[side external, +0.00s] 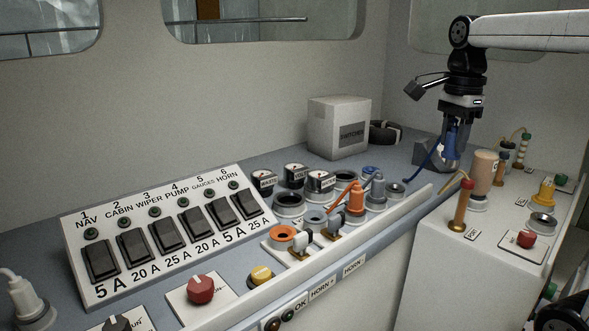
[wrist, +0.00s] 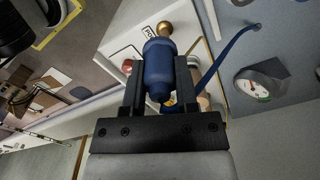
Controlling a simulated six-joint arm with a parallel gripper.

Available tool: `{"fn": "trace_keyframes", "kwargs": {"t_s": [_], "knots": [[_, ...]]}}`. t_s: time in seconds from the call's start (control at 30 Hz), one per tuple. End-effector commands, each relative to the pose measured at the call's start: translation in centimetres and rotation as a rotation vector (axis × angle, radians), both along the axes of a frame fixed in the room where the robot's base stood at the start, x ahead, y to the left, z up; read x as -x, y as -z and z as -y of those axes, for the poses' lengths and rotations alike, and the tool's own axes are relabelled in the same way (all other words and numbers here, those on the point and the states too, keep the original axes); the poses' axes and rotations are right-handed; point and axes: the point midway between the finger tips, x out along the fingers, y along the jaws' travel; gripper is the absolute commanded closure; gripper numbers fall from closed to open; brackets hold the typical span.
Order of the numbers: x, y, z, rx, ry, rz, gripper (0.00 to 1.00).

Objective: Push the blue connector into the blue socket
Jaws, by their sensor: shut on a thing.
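The blue connector (side external: 451,136) is held in my gripper (side external: 455,122), up above the rear right of the bench, with its blue cable (side external: 432,160) hanging down to the left. In the wrist view the connector (wrist: 159,68) sits between the two black fingers of my gripper (wrist: 160,88), which are shut on it. A blue-rimmed round part that looks like the blue socket (side external: 370,170) is on the panel, left of and below my gripper.
Several gauges (side external: 320,181) and a white box (side external: 338,127) are behind.

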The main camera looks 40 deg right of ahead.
Motion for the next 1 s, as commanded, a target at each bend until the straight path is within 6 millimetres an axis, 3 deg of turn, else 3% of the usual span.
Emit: {"fn": "trace_keyframes", "kwargs": {"t_s": [0.37,1.0], "knots": [[-3.2,-0.4,1.4,-0.001,0.0,-0.002,1.0],[-14.4,0.9,5.8,-0.001,-0.001,-0.002,1.0]]}}
